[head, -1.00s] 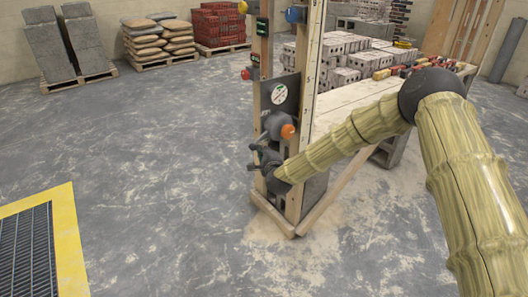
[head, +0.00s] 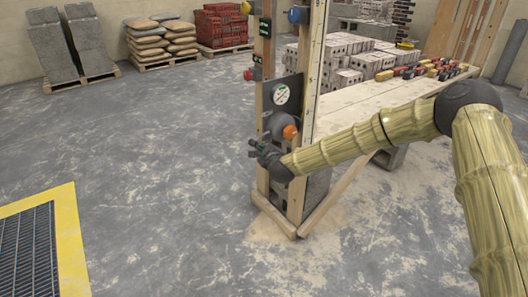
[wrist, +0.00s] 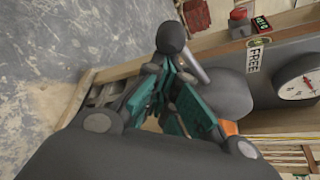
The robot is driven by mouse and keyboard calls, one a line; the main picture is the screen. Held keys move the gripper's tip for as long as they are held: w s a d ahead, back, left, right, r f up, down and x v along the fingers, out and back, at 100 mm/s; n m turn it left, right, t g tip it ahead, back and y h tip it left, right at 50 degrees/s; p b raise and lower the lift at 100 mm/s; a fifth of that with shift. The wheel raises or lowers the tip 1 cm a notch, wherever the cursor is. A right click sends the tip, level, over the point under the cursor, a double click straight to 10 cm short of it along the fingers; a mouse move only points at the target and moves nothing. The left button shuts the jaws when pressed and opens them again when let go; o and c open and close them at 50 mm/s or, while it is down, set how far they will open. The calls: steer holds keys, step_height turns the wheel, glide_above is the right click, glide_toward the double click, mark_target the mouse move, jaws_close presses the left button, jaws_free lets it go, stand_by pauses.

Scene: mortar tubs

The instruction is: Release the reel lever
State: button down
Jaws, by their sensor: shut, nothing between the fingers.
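The reel lever is a grey rod with a black ball knob (wrist: 171,38). In the wrist view the rod runs from the knob down right toward a dark rounded reel body (wrist: 228,92), near a "FREE" label (wrist: 252,57). In the head view the reel (head: 283,122) sits on the wooden post frame, and the lever is not clear there. My gripper (wrist: 168,82) has teal pads and is shut with nothing held. Its tips are just below the knob in the wrist view; I cannot tell whether they touch. In the head view my gripper (head: 256,146) is left of the post, beside the reel.
A dial gauge (head: 281,94) is on a dark plate above the reel, and an orange part (head: 290,132) sticks out beside it. A red button (wrist: 239,14) and small display (wrist: 262,23) are near the label. A plank bench (head: 370,100) stands behind; the left floor is open.

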steer(key=r+m, duration=0.1)
steer(key=r+m+g+y, duration=0.2)
steer(key=m, duration=0.1)
steer(key=shift+s+a+r, duration=0.2)
steer(key=shift+s+a, duration=0.1)
steer(key=shift+a, duration=0.05)
steer(key=shift+r, duration=0.8)
steer(key=shift+f, duration=0.1)
